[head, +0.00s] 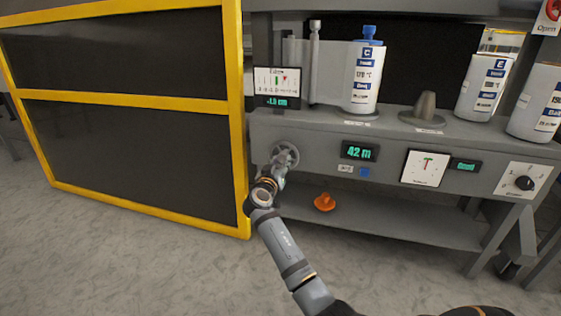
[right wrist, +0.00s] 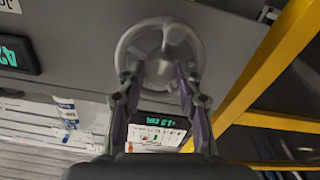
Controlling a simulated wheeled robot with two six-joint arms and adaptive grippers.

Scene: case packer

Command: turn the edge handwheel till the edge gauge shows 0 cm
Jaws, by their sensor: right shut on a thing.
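The edge handwheel (head: 285,154) is a small grey spoked wheel on the left end of the machine's front panel. In the right wrist view the handwheel (right wrist: 128,45) fills the top middle, with a round knob on it. My right gripper (head: 275,175) is at the wheel. In the right wrist view the fingers of my right gripper (right wrist: 160,72) reach the near part of the wheel, shut on it; the exact contact is hard to see. The edge gauge (head: 277,101), above the wheel, appears to read -1.5 cm in green digits. My left gripper is out of view.
A yellow-framed dark guard (head: 235,150) stands close left of the wheel. Right of it are a 42 m display (head: 359,151), a white dial (head: 425,168) and a black knob (head: 524,183). White bottles (head: 362,85) stand above; an orange object (head: 324,202) lies on the lower shelf.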

